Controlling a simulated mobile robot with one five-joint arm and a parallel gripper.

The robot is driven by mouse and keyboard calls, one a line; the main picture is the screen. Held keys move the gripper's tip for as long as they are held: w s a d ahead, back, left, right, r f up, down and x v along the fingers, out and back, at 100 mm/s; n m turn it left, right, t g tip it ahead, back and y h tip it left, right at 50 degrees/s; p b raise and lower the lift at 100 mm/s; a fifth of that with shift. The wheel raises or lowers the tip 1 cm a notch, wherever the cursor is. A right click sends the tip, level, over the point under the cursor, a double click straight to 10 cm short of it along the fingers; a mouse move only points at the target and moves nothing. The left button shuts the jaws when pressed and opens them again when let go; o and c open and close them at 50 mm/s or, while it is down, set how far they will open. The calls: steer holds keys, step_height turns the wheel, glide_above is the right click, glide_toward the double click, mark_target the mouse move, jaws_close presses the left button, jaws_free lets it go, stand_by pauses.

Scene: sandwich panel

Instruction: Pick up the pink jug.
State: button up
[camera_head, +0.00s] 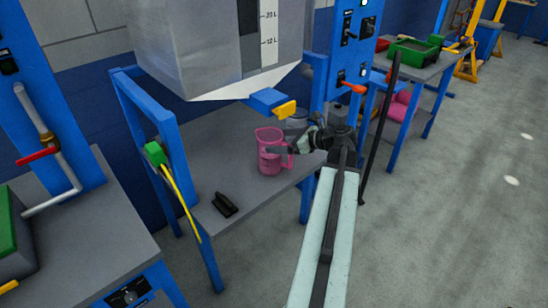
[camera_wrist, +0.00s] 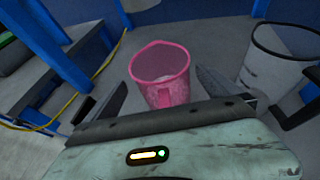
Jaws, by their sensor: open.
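The pink jug (camera_head: 271,152) stands upright on a grey bench under a large metal hopper in the head view. My gripper (camera_head: 286,146) is at the jug's right side in that view. In the wrist view the pink jug (camera_wrist: 161,72) is seen from above, with its handle toward me. My gripper (camera_wrist: 158,88) is open there, with one finger on each side of the jug's near part. I cannot tell whether either finger touches it.
A grey container (camera_wrist: 285,58) stands to the right of the jug in the wrist view. A dark block (camera_head: 225,204) lies near the bench's front edge. The hopper (camera_head: 215,45) hangs above. A blue frame post (camera_head: 170,150) stands left.

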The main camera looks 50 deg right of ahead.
mark_target(273, 140)
steer(key=b+x, duration=0.1)
steer(key=x, duration=0.2)
steer(key=shift+w+f, duration=0.15)
steer(key=shift+w, duration=0.25)
steer(key=c, duration=1.8)
